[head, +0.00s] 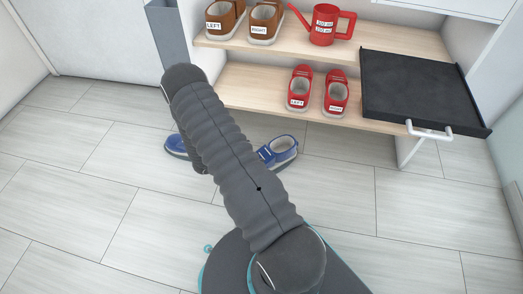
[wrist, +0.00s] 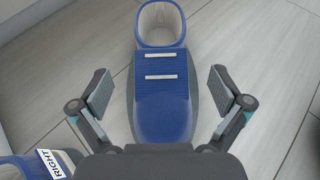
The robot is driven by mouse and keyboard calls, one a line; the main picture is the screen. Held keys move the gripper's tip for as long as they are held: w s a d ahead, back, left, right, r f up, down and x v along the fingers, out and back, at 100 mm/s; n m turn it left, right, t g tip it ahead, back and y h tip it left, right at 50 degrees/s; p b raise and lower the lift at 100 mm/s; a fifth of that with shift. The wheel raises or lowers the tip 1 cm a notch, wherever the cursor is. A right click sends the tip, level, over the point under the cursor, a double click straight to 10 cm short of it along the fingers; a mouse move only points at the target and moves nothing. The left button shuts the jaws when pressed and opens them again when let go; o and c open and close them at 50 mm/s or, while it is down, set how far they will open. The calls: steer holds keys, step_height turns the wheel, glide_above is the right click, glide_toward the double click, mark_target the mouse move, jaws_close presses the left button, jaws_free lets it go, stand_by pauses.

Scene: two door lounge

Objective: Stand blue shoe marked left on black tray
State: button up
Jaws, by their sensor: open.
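Two blue shoes are on the floor in the head view, one (head: 177,146) left of my arm and one (head: 279,151) right of it, both partly hidden by the arm. In the wrist view a blue shoe (wrist: 161,105) lies between the spread fingers of my gripper (wrist: 160,92), with a gap on each side; its label is not visible. The edge of another blue shoe (wrist: 30,168), labelled RIGHT, shows at lower left. My gripper is open and empty. The black tray (head: 415,85) rests at the right end of the shelf, bare.
A wooden shelf unit (head: 235,90) holds red shoes (head: 299,88) marked LEFT and RIGHT, with brown shoes (head: 225,15) and a red watering can (head: 323,25) above. A white handle (head: 429,131) fronts the tray. A grey bin (head: 169,40) stands left.

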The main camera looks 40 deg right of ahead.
steer(key=shift+a+r, duration=0.2)
steer(key=shift+a, duration=0.05)
steer(key=s+a+r+m+y, duration=0.1)
steer(key=a+r+m+y, duration=0.15)
steer(key=r, duration=0.65)
steer(key=s+a+r+m+g+y, duration=0.1)
steer(key=r+m, duration=0.3)
steer(key=r, duration=0.4)
steer(key=s+a+r+m+y, duration=0.1)
steer(key=a+r+m, duration=0.15)
steer(key=r, duration=0.65)
steer(key=s+a+r+m+t+y, duration=0.7)
steer(key=s+a+r+m+y, duration=0.1)
steer(key=s+a+r, duration=0.8)
step_height(320, 180, up, 4)
steer(key=shift+s+a+t+y, duration=0.25)
steer(key=shift+s+t+y, duration=0.2)
steer(key=shift+s, duration=0.55)
step_height(320, 180, up, 9)
steer(key=p, duration=0.8)
steer(key=shift+f+p, duration=0.15)
steer(key=shift+p, duration=0.2)
